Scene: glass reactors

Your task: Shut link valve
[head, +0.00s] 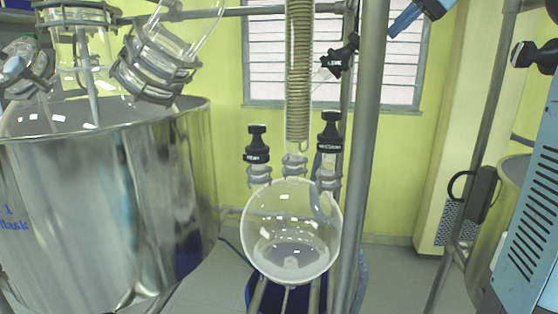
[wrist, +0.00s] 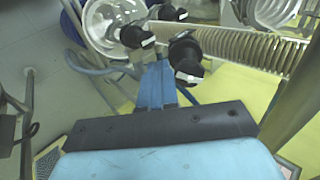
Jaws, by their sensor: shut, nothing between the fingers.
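A black-knobbed valve (head: 340,56) with a small pale label sits tilted beside the coiled glass column; the label seems to read "LINK", but I cannot read it for sure. In the wrist view the nearest black knob (wrist: 186,58) with a white marking lies just right of my fingertips and appears to be the same valve. My gripper (head: 394,31) enters at the top right in the head view, blue fingers together, right of the steel post and apart from the knob. In the wrist view my gripper (wrist: 160,66) is shut and empty.
Two more black valves, left (head: 257,145) and right (head: 330,132), stand above a round glass flask (head: 291,230). The steel post (head: 369,140) stands between my fingers and the knob in the head view. A large steel vessel (head: 110,190) fills the left.

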